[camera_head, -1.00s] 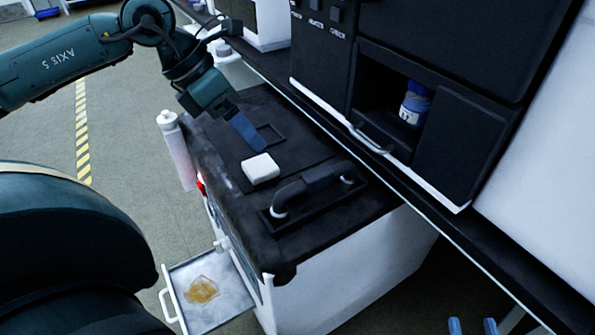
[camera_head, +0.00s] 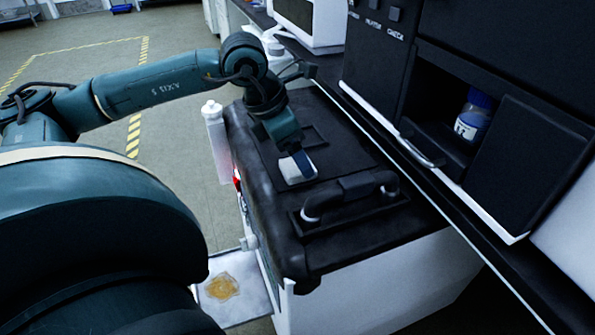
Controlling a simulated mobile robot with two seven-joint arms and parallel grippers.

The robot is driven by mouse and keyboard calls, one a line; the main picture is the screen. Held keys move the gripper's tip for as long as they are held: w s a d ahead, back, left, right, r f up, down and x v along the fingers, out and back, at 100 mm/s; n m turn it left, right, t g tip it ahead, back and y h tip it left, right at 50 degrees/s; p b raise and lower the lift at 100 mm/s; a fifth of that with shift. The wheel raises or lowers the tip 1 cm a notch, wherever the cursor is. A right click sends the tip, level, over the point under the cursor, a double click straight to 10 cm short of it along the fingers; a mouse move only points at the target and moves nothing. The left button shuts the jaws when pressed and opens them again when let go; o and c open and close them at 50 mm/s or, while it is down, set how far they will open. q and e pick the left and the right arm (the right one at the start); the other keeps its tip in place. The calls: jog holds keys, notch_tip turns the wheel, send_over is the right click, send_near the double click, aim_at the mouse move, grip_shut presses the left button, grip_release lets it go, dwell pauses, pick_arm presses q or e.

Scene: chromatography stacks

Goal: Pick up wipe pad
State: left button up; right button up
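The white wipe pad (camera_head: 292,173) lies on the black top of the cabinet (camera_head: 270,205), beside the recessed square and behind the black handle. My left gripper (camera_head: 305,166) points down at the pad from above, and its blue finger overlaps the pad's right part in the picture. Only one finger shows clearly; the other is hidden, so I cannot tell whether the gripper is open or shut, or whether it touches the pad. My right gripper is not in view.
The black handle (camera_head: 350,195) stands up in front of the pad. A white bottle (camera_head: 214,140) hangs at the cabinet's left side. A blue-capped bottle (camera_head: 473,116) stands in the open dark compartment at right.

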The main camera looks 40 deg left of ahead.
pick_arm(q)
jog(key=shift+x, duration=1.45)
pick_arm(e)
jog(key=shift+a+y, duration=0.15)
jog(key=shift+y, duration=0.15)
pick_arm(q)
jog(key=shift+c, duration=0.4)
jog(key=c, duration=1)
jog(key=shift+r, duration=0.1)
jog(key=shift+r, duration=0.3)
notch_tip(320, 180, up, 9)
jog(key=p, duration=0.3)
jog(key=shift+r, duration=0.2)
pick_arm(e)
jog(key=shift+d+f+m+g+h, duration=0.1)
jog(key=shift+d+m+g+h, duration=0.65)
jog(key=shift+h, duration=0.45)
